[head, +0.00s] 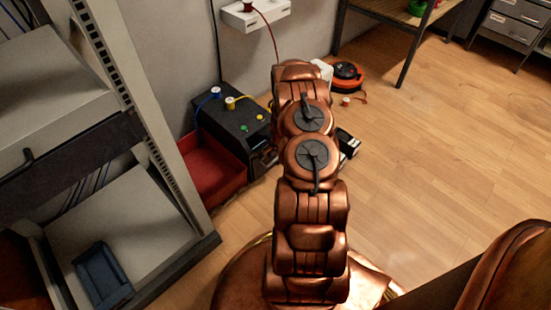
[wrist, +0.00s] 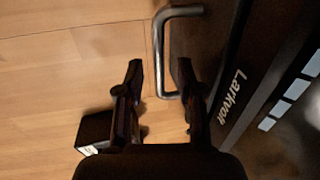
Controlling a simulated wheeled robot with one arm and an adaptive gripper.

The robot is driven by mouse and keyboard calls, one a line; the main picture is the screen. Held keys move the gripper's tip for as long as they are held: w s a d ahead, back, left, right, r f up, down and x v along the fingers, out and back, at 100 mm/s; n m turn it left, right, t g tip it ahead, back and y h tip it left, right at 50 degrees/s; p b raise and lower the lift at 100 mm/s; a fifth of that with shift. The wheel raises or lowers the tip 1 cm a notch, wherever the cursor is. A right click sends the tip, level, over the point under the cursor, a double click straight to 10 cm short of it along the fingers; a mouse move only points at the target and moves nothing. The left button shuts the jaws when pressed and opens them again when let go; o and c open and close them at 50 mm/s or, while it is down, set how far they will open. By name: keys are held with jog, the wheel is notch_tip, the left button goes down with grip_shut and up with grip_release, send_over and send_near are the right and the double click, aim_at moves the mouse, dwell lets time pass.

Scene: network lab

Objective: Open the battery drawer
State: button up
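The black battery unit (head: 232,118) stands on the floor by the wall in the head view, with blue and yellow plugs on top. My arm hides part of its front. In the wrist view its dark front (wrist: 215,40) carries the word "Larkvolt" and a silver bar handle (wrist: 161,50). The drawer looks shut, though its edges are hard to make out. My gripper (wrist: 158,70) is open, with one fingertip on each side of the handle's bar in the picture. I see no clear contact, and I cannot tell the depth between them. My gripper is hidden in the head view.
A red bin (head: 213,168) sits beside the unit, and a rack (head: 150,120) stands at the left. A small black box (wrist: 94,130) lies on the floor near my gripper. An orange cable reel (head: 347,75) lies farther back. The wooden floor at the right is clear.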

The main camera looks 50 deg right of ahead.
jog(key=shift+c, duration=0.2)
grip_shut()
dwell(0.6)
